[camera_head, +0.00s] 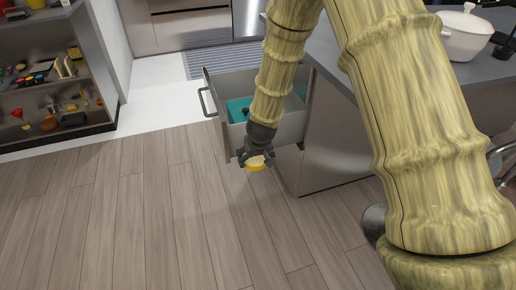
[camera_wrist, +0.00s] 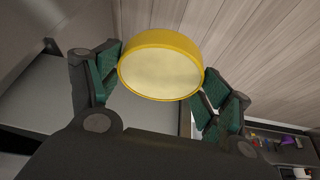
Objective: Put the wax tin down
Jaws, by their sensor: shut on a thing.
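The wax tin is a round yellow tin with a pale flat face. It shows large in the wrist view (camera_wrist: 161,65), between the green pads of my gripper (camera_wrist: 158,85). In the head view my gripper (camera_head: 257,156) points down in front of an open drawer, shut on the wax tin (camera_head: 256,167). The tin is in the air above the wood floor, apart from the drawer front as far as I can tell. Part of its rim is hidden by the fingers.
The open grey drawer (camera_head: 222,128) has a teal thing (camera_head: 238,108) inside. A grey counter (camera_head: 330,50) with a white pot (camera_head: 466,32) stands at the right. A shelf with several small items (camera_head: 50,95) stands at the left. The wood floor (camera_head: 120,220) is clear.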

